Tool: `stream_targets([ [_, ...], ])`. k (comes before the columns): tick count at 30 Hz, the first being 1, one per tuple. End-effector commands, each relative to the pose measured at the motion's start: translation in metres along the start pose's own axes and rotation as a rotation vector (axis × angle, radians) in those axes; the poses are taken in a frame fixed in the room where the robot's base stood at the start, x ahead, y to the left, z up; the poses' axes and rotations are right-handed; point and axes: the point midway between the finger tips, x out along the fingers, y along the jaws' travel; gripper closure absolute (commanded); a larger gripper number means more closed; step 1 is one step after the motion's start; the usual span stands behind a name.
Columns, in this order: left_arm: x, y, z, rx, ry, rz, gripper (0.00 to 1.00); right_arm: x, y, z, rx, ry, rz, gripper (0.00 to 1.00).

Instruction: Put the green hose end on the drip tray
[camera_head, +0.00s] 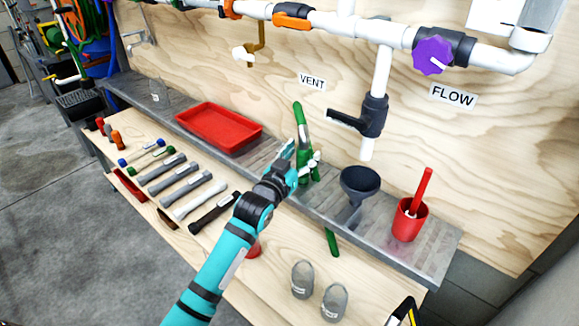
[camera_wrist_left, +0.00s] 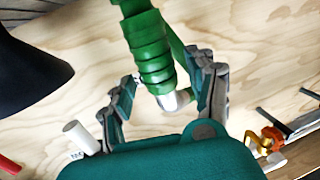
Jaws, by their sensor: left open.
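The green hose end (camera_head: 299,115) stands up in front of the wooden back panel at my left gripper, its lower part partly hidden by the fingers. In the left wrist view the ribbed green hose end (camera_wrist_left: 150,50), with a silvery tip, lies between the two fingers. My left gripper (camera_head: 304,166) is open around it; the wrist view also shows my left gripper (camera_wrist_left: 165,78) with its fingers spread. Whether a finger touches the hose is unclear. The red tray (camera_head: 218,127), likely the drip tray, lies empty on the grey shelf, left of the gripper.
A dark funnel (camera_head: 360,185) and a red cup (camera_head: 408,219) with a red handle stand right of the gripper. Several tools lie on the lower wooden bench at left. White pipes and a black valve (camera_head: 371,117) hang above. Shelf space between tray and gripper looks clear.

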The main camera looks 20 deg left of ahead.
Motion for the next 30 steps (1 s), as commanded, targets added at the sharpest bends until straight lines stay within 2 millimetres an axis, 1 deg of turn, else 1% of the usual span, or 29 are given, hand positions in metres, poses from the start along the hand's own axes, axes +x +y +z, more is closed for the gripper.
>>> stream_targets([
  [1,-0.012,0.000,-0.001,0.000,-0.002,0.000,0.43,0.006,-0.001,0.003,-0.001,-0.008,-0.002,0.62],
  [6,-0.050,0.000,-0.001,0.001,-0.003,-0.001,0.43,0.024,-0.002,0.009,-0.002,-0.017,-0.003,0.62],
  [9,-0.070,0.000,-0.001,0.001,-0.002,0.000,0.43,0.033,-0.002,0.012,-0.003,-0.020,-0.004,0.62],
  [12,-0.085,0.000,-0.001,0.001,-0.002,-0.001,0.43,0.039,-0.002,0.015,-0.003,-0.023,-0.004,0.62],
  [16,-0.097,0.000,-0.001,0.001,0.000,-0.001,0.43,0.044,-0.003,0.017,-0.004,-0.026,-0.004,0.62],
  [20,-0.101,0.000,-0.001,0.001,0.000,-0.001,0.43,0.046,-0.003,0.018,-0.004,-0.027,-0.004,0.62],
  [22,-0.102,0.000,0.006,0.000,-0.017,-0.002,0.43,0.046,-0.003,0.018,-0.004,-0.027,-0.004,0.62],
  [23,-0.103,0.000,0.013,0.000,-0.037,-0.004,0.43,0.046,-0.003,0.018,-0.004,-0.026,-0.004,0.62],
  [26,-0.115,0.003,0.059,0.001,-0.168,-0.012,0.43,0.046,-0.003,0.018,-0.004,-0.026,-0.004,0.62],
  [27,-0.124,0.005,0.087,0.003,-0.247,-0.015,0.43,0.046,-0.003,0.018,-0.004,-0.027,-0.004,0.62],
  [29,-0.144,0.009,0.132,0.006,-0.382,-0.020,0.43,0.046,-0.003,0.018,-0.004,-0.027,-0.005,0.62],
  [30,-0.160,0.012,0.162,0.009,-0.478,-0.023,0.43,0.046,-0.003,0.018,-0.004,-0.027,-0.005,0.62],
])
